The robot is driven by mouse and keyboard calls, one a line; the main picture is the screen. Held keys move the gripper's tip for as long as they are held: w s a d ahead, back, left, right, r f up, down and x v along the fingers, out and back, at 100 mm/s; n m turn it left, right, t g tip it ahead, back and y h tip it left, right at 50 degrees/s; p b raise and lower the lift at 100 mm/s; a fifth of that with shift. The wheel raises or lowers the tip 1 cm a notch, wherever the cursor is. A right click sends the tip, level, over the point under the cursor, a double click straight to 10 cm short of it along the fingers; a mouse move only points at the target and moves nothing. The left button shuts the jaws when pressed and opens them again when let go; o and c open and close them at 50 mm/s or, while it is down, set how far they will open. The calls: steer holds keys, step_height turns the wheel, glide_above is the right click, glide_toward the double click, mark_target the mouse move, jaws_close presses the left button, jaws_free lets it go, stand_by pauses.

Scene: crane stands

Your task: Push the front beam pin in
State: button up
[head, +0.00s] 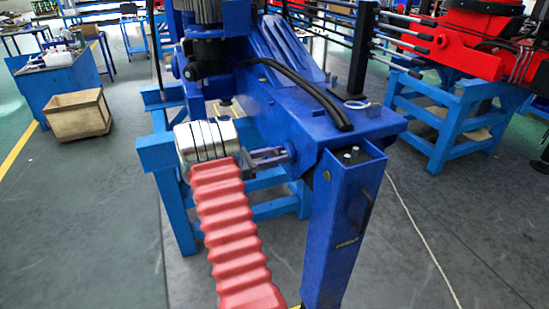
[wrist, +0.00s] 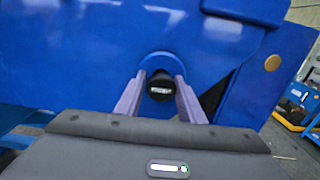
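The front beam pin shows in the wrist view as a short dark round end (wrist: 160,86) in a blue collar (wrist: 157,60) on the blue beam (wrist: 75,55). My gripper (wrist: 160,83) has its two grey-violet fingers apart, one on each side of the pin, with the tips close to the collar. I cannot tell whether the fingers touch the pin. In the head view my gripper (head: 284,156) reaches right to the side of the blue beam (head: 310,118), where its fingertips meet the collar area. The pin itself is hardly visible there.
A blue upright post (head: 342,225) with a dark handle stands right of my gripper, under the beam end. A light blue stand (head: 157,152) is left and behind. A red machine (head: 480,50) on a blue stand is at right.

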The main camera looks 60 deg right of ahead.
steer(key=o, duration=0.3)
steer(key=shift+a, duration=0.1)
steer(key=shift+o, duration=0.2)
steer(key=shift+w, duration=0.1)
steer(key=v, duration=1.3)
steer(key=shift+w+a, duration=0.2)
steer(key=shift+a, duration=0.15)
